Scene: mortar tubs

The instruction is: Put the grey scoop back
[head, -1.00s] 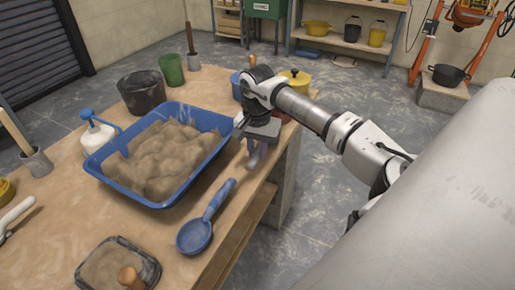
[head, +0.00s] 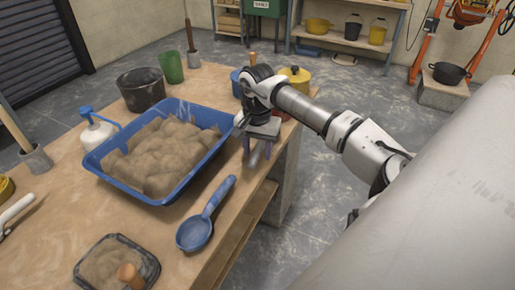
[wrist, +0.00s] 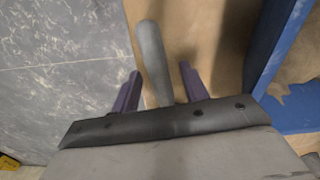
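A grey rounded handle (wrist: 152,55), which looks like the grey scoop's, stands out between my fingers in the wrist view. The rest of that tool is hidden behind my gripper. My gripper (wrist: 160,80) is open, with one purple finger on each side of the handle and a small gap showing at each side. In the head view my gripper (head: 257,152) points down at the table's right edge, just right of the blue tub (head: 165,203) of mortar. The tub's wall also shows at the right of the wrist view (wrist: 283,50).
A blue scoop (head: 195,233) lies in front of the tub. A small tray (head: 83,268) with a wooden-handled tool is at the front. A black bucket (head: 140,92), a green cup (head: 171,67) and a yellow pot (head: 296,80) stand farther back.

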